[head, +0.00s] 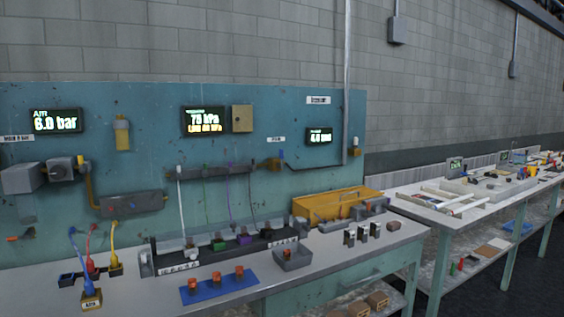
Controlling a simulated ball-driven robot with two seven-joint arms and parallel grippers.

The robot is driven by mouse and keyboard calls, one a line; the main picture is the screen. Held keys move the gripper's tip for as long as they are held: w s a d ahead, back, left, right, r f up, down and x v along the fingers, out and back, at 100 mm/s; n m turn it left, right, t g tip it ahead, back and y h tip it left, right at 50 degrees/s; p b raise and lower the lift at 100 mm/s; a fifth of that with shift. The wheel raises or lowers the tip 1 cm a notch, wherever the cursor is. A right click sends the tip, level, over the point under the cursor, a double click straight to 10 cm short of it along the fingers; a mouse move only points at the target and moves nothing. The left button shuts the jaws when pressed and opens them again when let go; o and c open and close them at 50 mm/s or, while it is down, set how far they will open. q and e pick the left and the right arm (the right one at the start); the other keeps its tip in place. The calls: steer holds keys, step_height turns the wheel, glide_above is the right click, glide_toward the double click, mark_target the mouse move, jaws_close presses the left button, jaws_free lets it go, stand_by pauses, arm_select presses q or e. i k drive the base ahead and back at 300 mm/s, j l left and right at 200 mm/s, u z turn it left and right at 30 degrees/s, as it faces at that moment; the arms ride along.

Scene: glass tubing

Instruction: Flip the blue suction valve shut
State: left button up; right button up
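Neither of my grippers is in view. A small blue part (281,155) shows on the teal panel (335,115), beside an orange fitting (271,164) at the right end of a grey manifold (212,173). It may be the blue suction valve, but it is too small to tell, and so is its handle position. Dark, white, green and purple lines hang from the manifold to a black rack (190,262) on the bench.
The bench (250,289) carries a blue mat (205,291) with orange-topped pieces, a grey tray (292,258), a yellow case (335,203) and several small upright blocks. Blue, red and yellow cables stand at the left. A second cluttered bench (435,212) extends right.

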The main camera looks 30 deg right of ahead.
mark_target(281, 150)
steer(key=i+l+u, duration=0.15)
steer(key=l, duration=0.45)
steer(key=i+l+u, duration=0.15)
steer(key=l, duration=0.45)
steer(key=i+l+u, duration=0.15)
steer(key=l, duration=0.45)
steer(key=i+l+u, duration=0.1)
steer(key=i+l, duration=0.15)
steer(key=l, duration=0.4)
steer(key=i+l+u, duration=0.15)
steer(key=l, duration=0.5)
steer(key=l+u, duration=0.15)
steer(key=l, duration=0.5)
